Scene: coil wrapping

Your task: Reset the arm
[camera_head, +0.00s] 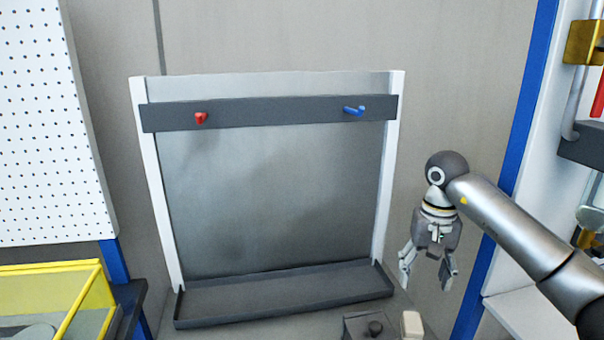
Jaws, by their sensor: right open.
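My right gripper (426,277) hangs pointing down at the right of the camera head view, with its fingers apart and nothing between them. It is beside the right post of the rack (391,180), in front of the wall. My right arm reaches in from the lower right edge. My left gripper is not in view.
The rack's dark crossbar (270,112) carries a red peg (201,118) and a blue peg (355,110). An empty dark tray (285,291) forms its base. A dark box with a knob (375,327) and a pale block (411,324) stand below my gripper. A yellow-framed case (82,300) is lower left.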

